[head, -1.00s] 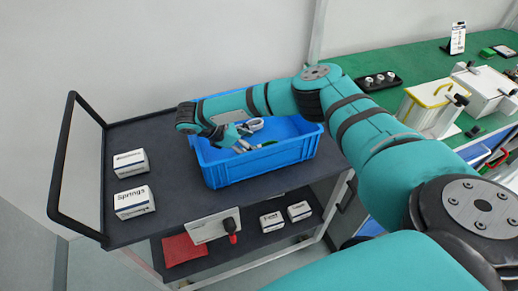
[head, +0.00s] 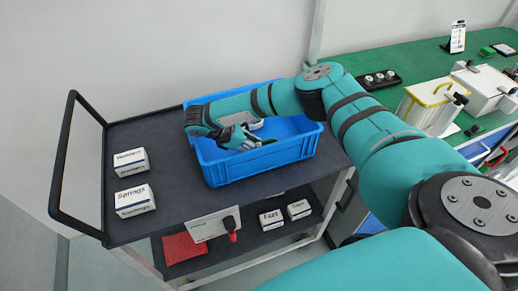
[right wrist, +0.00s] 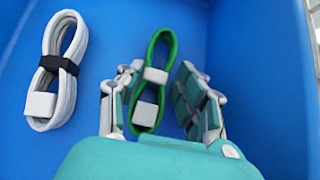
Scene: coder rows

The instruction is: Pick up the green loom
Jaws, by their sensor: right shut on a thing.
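The green loom (right wrist: 145,114), a looped green cable with white connectors, lies between the fingers of my right gripper (right wrist: 160,82) in the right wrist view. My right gripper is shut on it, inside the blue crate. In the head view my right gripper (head: 243,140) reaches down into the crate, and only a small bit of green shows by the fingers. A white loom (right wrist: 62,65) with a black band lies to the left of the gripper on the crate floor, apart from it. My left gripper is in neither view.
The blue crate (head: 265,164) stands on a dark cart (head: 180,190), its walls around the gripper. Two white boxes, one marked Springs (head: 134,201), sit on the cart's left. Smaller boxes (head: 271,219) lie on the lower shelf. A green workbench (head: 420,62) with equipment stands at right.

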